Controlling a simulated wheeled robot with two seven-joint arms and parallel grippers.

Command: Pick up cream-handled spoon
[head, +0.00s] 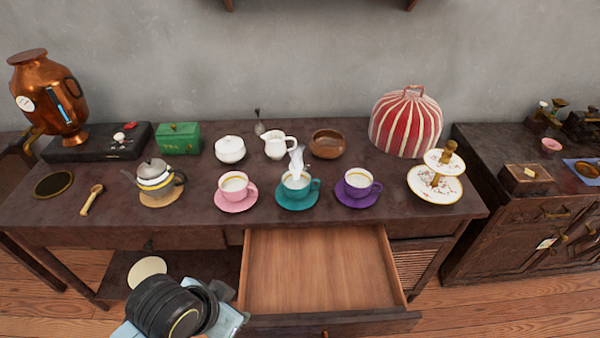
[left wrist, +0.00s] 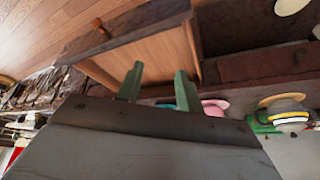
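A spoon with a pale cream-tan handle (head: 91,199) lies on the left part of the dark table (head: 330,222), between a dark round mat and the teapot. Its bowl end points up toward the back. My left gripper (left wrist: 158,82) is open, with two greenish fingers apart and nothing seen between them. In the head view my left arm and wrist are at the lower left, in front of the table and beside the open drawer, well away from the spoon. I cannot make out the spoon in the left wrist view. My right gripper is not in view.
An empty wooden drawer (head: 318,270) juts from the table front. A teapot (head: 155,178) on a tan coaster stands right of the spoon. Pink (head: 236,188), teal (head: 296,188) and purple (head: 358,187) cups stand on saucers along the front. A copper urn (head: 48,95) stands at back left.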

